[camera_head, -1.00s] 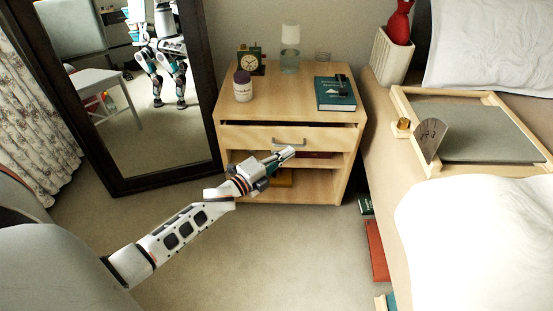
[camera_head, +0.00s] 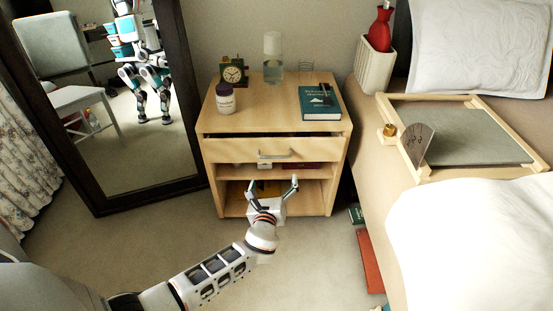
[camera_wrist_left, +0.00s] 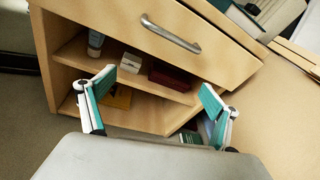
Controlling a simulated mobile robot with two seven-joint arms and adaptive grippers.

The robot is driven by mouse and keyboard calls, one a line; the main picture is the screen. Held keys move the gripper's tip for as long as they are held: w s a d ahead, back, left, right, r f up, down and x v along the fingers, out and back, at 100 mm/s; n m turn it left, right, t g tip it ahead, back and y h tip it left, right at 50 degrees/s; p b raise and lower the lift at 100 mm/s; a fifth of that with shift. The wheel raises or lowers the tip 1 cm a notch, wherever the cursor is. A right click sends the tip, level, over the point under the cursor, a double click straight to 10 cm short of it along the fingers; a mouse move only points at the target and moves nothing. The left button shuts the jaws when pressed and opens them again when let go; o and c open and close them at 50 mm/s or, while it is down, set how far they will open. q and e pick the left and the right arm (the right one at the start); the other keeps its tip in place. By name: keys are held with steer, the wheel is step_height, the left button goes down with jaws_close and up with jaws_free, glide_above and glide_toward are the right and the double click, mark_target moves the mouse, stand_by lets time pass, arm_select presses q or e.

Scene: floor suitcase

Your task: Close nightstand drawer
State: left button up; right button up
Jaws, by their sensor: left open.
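The wooden nightstand (camera_head: 213,177) stands against the wall. Its top drawer (camera_head: 232,150) is pulled out a little, with a dark gap showing above its front. The drawer has a grey bar handle (camera_head: 274,156), which also shows in the left wrist view (camera_wrist_left: 170,34). My left gripper (camera_head: 272,187) is open and empty, in front of the lower shelves and below the handle, touching nothing that I can see. In the left wrist view its two teal-padded fingers (camera_wrist_left: 158,85) are spread wide, with the drawer front beyond them. My right gripper is not in view.
A clock (camera_head: 233,73), a jar (camera_head: 225,98), a lamp (camera_head: 273,58) and a teal book (camera_head: 320,102) are on the nightstand top. A mirror (camera_head: 101,201) leans at left. The bed (camera_head: 375,170) is close at right, with books (camera_head: 369,262) on the floor beside it.

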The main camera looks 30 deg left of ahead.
mark_target(275, 157)
arm_select(q)
steer(key=w+a+r+y, duration=0.1)
steer(key=w, duration=0.1)
steer(key=w+a+r+m+y+b, duration=0.1)
steer(key=w+a+r+y+b, duration=0.1)
steer(key=w+r, duration=0.1)
steer(key=shift+w+r+m+t, duration=0.1)
steer(key=shift+w+m+t, duration=0.2)
steer(key=shift+t, duration=0.1)
steer(key=shift+w+a+r, duration=0.2)
steer(key=shift+w+a, duration=0.1)
steer(key=shift+w, duration=0.15)
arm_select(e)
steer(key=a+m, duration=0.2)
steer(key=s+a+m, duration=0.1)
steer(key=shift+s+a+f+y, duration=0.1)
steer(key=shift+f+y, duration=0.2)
